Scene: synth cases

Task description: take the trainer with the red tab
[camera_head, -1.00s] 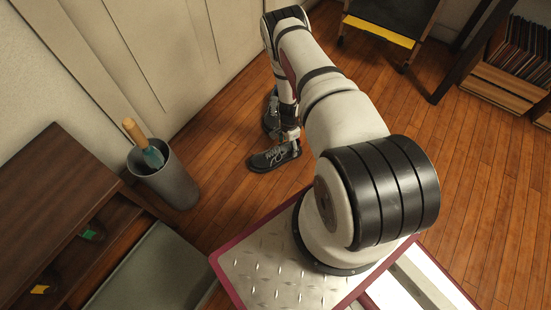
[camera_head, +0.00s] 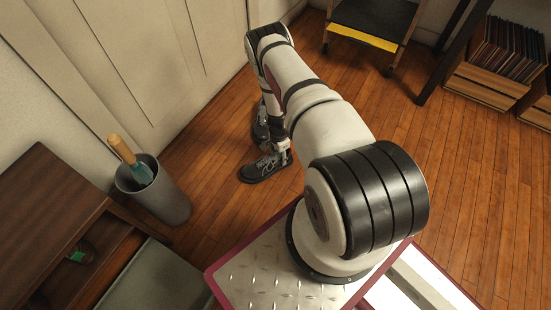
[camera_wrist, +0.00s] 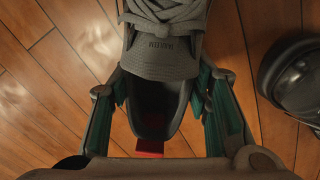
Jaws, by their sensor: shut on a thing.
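The trainer with the red tab (camera_wrist: 165,62) is dark grey with laces, and its toe points away at the top of the wrist view. The red tab (camera_wrist: 150,148) shows at its heel. My gripper (camera_wrist: 162,86) is shut on this trainer, its teal fingers on both sides near the opening. In the head view the near trainer (camera_head: 262,168) is at the end of my arm, by the wall; my gripper (camera_head: 281,148) is partly hidden there. I cannot tell whether it is clear of the floor.
A second dark shoe (camera_wrist: 294,76) lies close on the right in the wrist view. A grey bin (camera_head: 158,200) with a wooden-handled tool stands to the left, near a brown shelf (camera_head: 45,205). A black cart (camera_head: 372,20) stands at the back. The wooden floor (camera_head: 440,140) on the right is clear.

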